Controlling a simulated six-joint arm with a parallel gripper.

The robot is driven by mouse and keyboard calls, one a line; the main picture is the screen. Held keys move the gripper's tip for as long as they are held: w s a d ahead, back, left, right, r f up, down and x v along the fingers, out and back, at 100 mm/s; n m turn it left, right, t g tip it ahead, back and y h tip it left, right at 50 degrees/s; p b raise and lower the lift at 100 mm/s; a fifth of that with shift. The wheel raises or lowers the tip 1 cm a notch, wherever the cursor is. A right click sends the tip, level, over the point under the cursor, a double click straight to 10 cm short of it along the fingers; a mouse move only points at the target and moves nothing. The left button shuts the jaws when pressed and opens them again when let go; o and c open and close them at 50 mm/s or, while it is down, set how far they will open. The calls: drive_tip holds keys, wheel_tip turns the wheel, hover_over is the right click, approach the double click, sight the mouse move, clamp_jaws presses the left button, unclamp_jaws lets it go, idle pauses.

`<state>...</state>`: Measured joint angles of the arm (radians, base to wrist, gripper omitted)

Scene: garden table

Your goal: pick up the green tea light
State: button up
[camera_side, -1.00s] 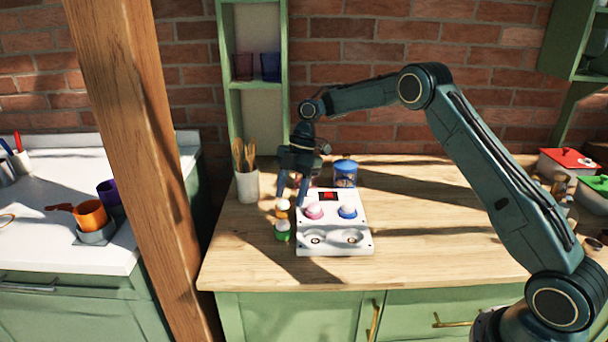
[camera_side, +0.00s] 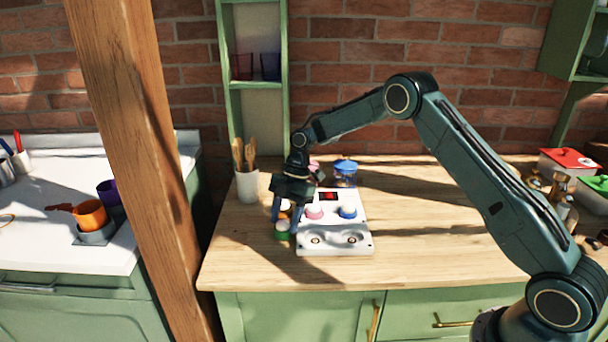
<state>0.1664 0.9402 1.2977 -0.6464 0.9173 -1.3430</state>
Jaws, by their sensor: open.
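The green tea light (camera_side: 282,235) stands on the wooden counter, just left of the white tray (camera_side: 334,247). My gripper (camera_side: 285,222) points down over it, with its open fingers low on either side of the green and orange tea lights in this view. No tea light is visibly held. The orange tea light (camera_side: 285,211) stands just behind the green one and is partly hidden by the fingers. A pink tea light (camera_side: 314,213) and a blue tea light (camera_side: 347,213) sit in the tray, behind two empty round wells.
A blue-lidded jar (camera_side: 345,174) stands behind the tray. A white cup (camera_side: 247,187) of wooden utensils stands at the back left. Lidded boxes (camera_side: 567,160) and small items are at the far right. The counter right of the tray is clear.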

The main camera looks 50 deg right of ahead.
drive_tip(key=shift+a+f, duration=0.15)
drive_tip(key=shift+f, duration=0.15)
drive_tip(key=c, duration=0.6)
drive_tip(key=shift+r, duration=0.1)
drive_tip(key=shift+r, duration=4.95)
